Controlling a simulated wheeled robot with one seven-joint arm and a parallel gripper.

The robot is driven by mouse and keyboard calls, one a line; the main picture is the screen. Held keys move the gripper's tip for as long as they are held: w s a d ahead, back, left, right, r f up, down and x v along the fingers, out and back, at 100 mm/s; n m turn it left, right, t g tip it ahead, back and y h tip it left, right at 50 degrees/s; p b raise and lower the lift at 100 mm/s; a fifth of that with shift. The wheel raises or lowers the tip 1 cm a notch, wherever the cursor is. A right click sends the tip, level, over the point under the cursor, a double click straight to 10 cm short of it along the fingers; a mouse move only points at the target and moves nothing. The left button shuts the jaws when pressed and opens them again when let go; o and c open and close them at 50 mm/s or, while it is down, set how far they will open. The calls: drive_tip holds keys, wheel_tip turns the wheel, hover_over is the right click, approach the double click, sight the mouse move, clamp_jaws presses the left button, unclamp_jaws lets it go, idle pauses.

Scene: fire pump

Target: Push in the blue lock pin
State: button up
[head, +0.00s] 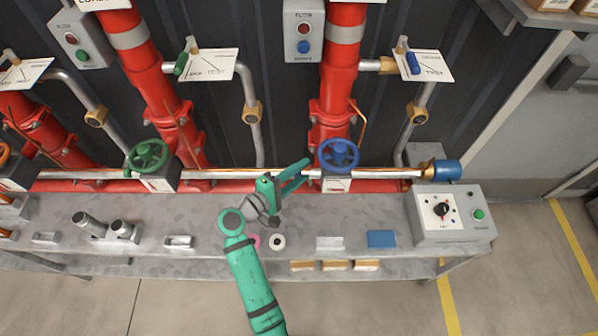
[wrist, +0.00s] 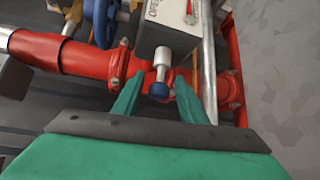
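The blue lock pin (wrist: 159,90) has a dark blue knob on a silver shaft and sticks out below a grey box marked OPEN (wrist: 170,37) in the wrist view. It appears between my finger lines; I cannot tell how far away it is. In the head view the pin cannot be made out; the box (head: 337,185) sits under the blue handwheel (head: 338,155). My gripper (head: 306,170) is left of that box, pointing right. In the wrist view my gripper (wrist: 160,76) is open, its two green fingers apart and touching nothing visible.
A horizontal silver pipe (head: 230,174) runs behind the bench (head: 330,213). A green handwheel (head: 148,156) is to the left. A control box (head: 452,215) stands at the bench's right end.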

drive_tip(key=shift+a, duration=0.2)
drive_tip(key=shift+s+a+r, duration=0.1)
drive_tip(key=shift+s+a, duration=0.1)
drive_tip(key=shift+s, duration=0.05)
drive_tip(key=v, duration=1)
drive_tip(key=s+d+f+y, duration=0.3)
drive_tip(key=s+f+y, duration=0.25)
drive_tip(key=f, duration=0.25)
drive_tip(key=s+d+f+y, duration=0.3)
drive_tip(key=s+f+y, duration=0.1)
drive_tip(key=s+f, duration=0.35)
drive_tip(key=s+d+r+m+t+y, duration=0.1)
drive_tip(key=s+d+r+m+t, duration=0.2)
drive_tip(key=s+r+m, duration=0.8)
drive_tip(key=s+d+r, duration=0.2)
drive_tip(key=s+r, duration=0.2)
drive_tip(key=s, duration=0.1)
drive_tip(key=shift+s, duration=0.25)
